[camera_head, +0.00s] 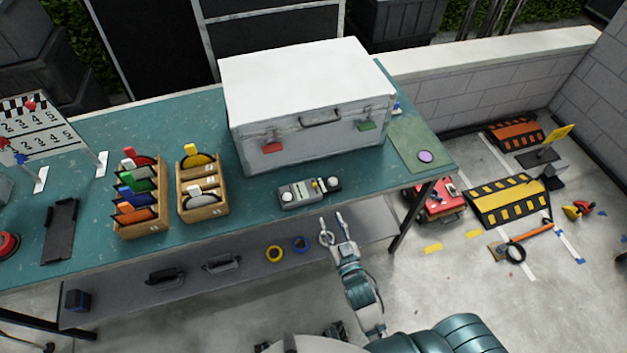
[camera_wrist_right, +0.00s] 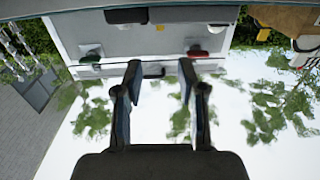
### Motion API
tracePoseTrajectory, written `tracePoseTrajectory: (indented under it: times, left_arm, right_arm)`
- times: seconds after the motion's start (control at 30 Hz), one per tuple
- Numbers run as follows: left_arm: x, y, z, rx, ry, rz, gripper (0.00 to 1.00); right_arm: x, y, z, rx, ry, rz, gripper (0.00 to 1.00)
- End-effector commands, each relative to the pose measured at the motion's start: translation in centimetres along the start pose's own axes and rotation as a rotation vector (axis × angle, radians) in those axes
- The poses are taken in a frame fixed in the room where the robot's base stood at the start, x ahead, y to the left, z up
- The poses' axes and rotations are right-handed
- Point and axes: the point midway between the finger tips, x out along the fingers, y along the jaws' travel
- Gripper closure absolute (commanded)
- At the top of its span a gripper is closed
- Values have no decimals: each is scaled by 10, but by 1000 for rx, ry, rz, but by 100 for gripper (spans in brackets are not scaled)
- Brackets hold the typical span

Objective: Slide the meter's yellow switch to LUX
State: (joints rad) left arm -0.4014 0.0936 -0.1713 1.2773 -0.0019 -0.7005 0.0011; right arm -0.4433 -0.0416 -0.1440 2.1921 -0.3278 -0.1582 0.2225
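The meter (camera_head: 297,195) is a small grey and dark device lying on the teal table in front of the big case. Its yellow switch (camera_head: 315,187) shows as a small spot between the grey body and the dark end; its exact position and the LUX label are too small to read. My right gripper (camera_head: 334,229) is open and empty, off the table's front edge, a little below and right of the meter in the head view. Its two spread fingers also show in the right wrist view (camera_wrist_right: 158,72), with nothing between them.
The big white-topped case (camera_head: 310,80) stands right behind the meter. Wooden racks (camera_head: 204,206) with coloured pieces stand to its left. A green mat (camera_head: 412,148) lies on the right. A lower shelf (camera_head: 200,290) holds tape rolls. The table around the meter is fairly clear.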

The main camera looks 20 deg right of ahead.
Motion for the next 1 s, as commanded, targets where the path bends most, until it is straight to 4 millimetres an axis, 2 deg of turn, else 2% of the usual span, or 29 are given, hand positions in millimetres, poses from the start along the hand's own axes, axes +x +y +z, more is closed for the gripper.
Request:
tracePoseTrajectory:
  times: [0.03,0.3,0.5,0.7,1.0]
  left_arm:
    - [0,0,0,0,0,0,43]
    - [0,0,-2,1,3,0,43]
    - [-1,-1,-5,1,5,0,43]
    - [-2,-1,-8,1,1,-1,43]
    - [-5,-1,-12,1,12,-1,43]
  right_arm:
    - [13,0,-1,-1,4,-1,60]
    - [79,-1,-2,-2,4,-1,60]
    - [119,-1,-2,-3,3,0,60]
    - [141,-1,0,-1,1,0,60]
    - [145,-1,-1,-1,1,0,60]
